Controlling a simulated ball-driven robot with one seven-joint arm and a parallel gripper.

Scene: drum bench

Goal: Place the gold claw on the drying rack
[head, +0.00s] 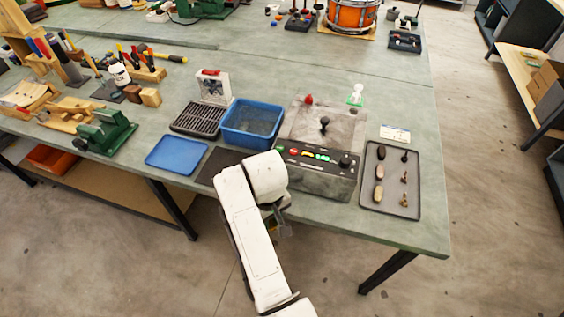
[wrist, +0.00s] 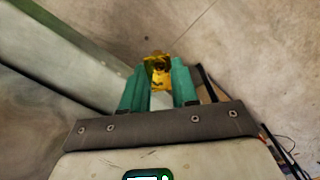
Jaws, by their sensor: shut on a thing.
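The gold claw (wrist: 158,76) shows in the wrist view as a small yellow piece between the teal fingers of my gripper (wrist: 157,84). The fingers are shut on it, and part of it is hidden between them. Behind it the wrist view shows floor and a grey-green bench edge. In the head view my gripper (head: 284,227) is low at the bench's front edge, mostly hidden by my arm; the claw cannot be made out there. A black slatted rack, seemingly the drying rack (head: 197,121), lies on the bench left of the blue bin, beyond my gripper.
A blue bin (head: 278,132), a blue flat tray (head: 176,154) and a dark mat (head: 209,170) surround the rack. A control box (head: 318,180) stands right of my arm. A grey tray (head: 399,206) holds several small pieces. A white stand (head: 226,88) is behind the rack.

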